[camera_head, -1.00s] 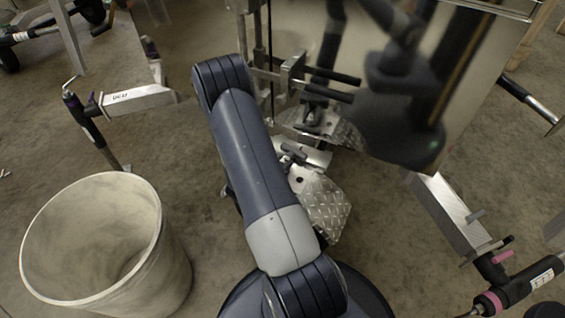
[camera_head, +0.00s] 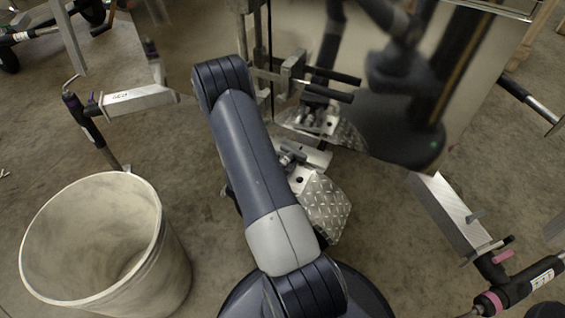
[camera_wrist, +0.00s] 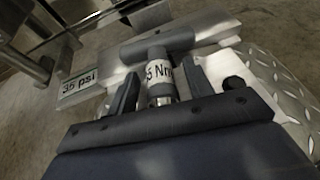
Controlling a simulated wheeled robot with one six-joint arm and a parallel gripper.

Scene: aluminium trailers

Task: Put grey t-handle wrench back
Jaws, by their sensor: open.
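The grey t-handle wrench shows in the wrist view, its crossbar (camera_wrist: 155,46) lying across the far side of my gripper (camera_wrist: 161,72). Its stem carries a white label ending in "Nm" and points back between my two fingers. The fingers are open, one on each side of the stem, with visible gaps. The wrench is over or on a bare aluminium part (camera_wrist: 212,30) of the trailer; I cannot tell whether it touches it. In the head view my arm hides most of this spot.
A plate marked "35 psi" (camera_wrist: 78,84) is left of the wrench. Diamond-pattern metal (camera_head: 325,207) lies at right. A shiny trailer wall (camera_head: 300,30) rises close ahead and reflects my arm. A pale bin (camera_head: 165,265) stands at left, and an aluminium beam (camera_head: 445,212) at right.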

